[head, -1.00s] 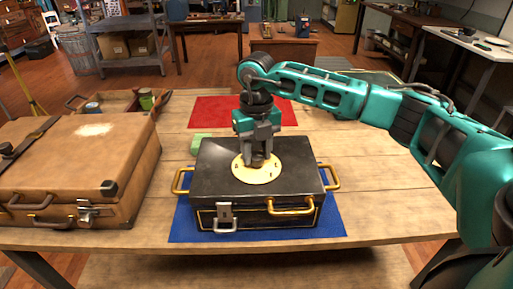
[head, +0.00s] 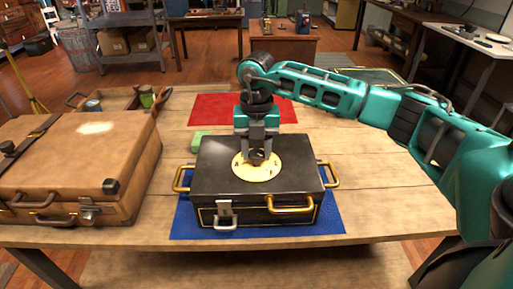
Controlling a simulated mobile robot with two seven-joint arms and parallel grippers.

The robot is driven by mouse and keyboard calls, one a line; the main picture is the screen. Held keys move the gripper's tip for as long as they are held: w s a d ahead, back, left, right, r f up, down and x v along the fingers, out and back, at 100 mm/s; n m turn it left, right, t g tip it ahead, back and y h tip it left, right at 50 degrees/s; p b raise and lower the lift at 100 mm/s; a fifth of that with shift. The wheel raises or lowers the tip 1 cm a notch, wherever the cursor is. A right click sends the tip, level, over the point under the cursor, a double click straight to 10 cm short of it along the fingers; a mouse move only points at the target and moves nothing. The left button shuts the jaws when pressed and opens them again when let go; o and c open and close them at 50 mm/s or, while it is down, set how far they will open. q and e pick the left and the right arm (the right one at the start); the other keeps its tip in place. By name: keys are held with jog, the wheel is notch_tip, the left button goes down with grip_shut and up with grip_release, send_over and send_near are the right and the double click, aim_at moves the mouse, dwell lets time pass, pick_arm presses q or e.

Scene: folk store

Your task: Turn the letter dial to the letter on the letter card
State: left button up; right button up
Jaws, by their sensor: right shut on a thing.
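The letter dial is a round cream plate (head: 243,172) with dark letters, set on the lid of a black case (head: 213,180) with brass handles. My right gripper (head: 257,156) points straight down over the dial's middle and is shut on its dark knob. The fingers and knob cover part of the plate; some letters show near its rim but are too small to read surely. I cannot make out a letter card. My left gripper is not in view.
The case stands on a blue mat (head: 330,225) on a wooden table. A brown suitcase (head: 65,165) is at left, with an open tray (head: 120,102) of items behind it. A green block (head: 201,141) and a red mat (head: 215,108) lie behind the case.

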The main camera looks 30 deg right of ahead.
aim_at(257, 153)
jog(key=shift+r, duration=0.1)
jog(key=o, duration=1.1)
jog(key=shift+c, duration=0.2)
notch_tip(257, 153, up, 13)
